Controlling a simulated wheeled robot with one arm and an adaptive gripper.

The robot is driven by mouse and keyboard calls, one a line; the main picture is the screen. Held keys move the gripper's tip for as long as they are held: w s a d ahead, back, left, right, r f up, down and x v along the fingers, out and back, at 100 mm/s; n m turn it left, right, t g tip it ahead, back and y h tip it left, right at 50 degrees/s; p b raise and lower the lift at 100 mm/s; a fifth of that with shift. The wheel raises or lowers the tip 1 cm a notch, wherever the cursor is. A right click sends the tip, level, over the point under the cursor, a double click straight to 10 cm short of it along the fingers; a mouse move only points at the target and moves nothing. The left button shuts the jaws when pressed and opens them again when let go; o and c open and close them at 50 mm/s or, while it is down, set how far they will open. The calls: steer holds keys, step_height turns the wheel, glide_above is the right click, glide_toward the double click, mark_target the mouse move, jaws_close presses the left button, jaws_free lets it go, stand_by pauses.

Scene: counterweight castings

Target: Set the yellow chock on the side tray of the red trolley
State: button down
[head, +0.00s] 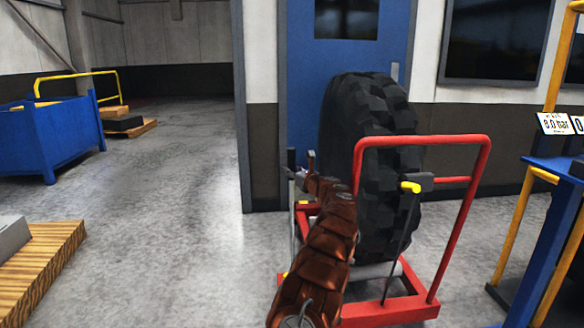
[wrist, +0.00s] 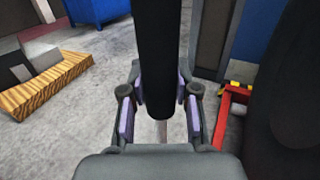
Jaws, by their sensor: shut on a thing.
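The red trolley (head: 470,205) stands in front of the blue door and carries a big black tyre (head: 375,130) upright. Part of its red frame (wrist: 226,112) shows at the right in the wrist view. My gripper (wrist: 158,88) is shut on a long black thing (wrist: 157,45), which rises between its fingers. In the head view my gripper (head: 302,172) is beside the tyre, over the trolley's left side. Small yellow parts show at the trolley's corner (wrist: 236,86) and on a dark lever by the tyre (head: 411,187). I cannot tell which thing is the yellow chock, nor make out the side tray clearly.
A blue bin (head: 50,140) stands at the far left. A wooden pallet (head: 45,262) with a grey block lies at the near left. A blue and yellow stand (head: 545,220) is close on the right. The floor between is clear.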

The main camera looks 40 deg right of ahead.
steer(key=shift+r, duration=0.2)
steer(key=c, duration=0.9)
jaws_free()
steer(key=shift+f, duration=0.15)
steer(key=shift+o, duration=0.2)
steer(key=shift+s, duration=0.7)
steer(key=shift+s+a, duration=0.2)
steer(key=shift+s, duration=0.1)
steer(key=s+a+p, duration=0.1)
steer(key=s, duration=0.8)
steer(key=shift+s+a, duration=0.4)
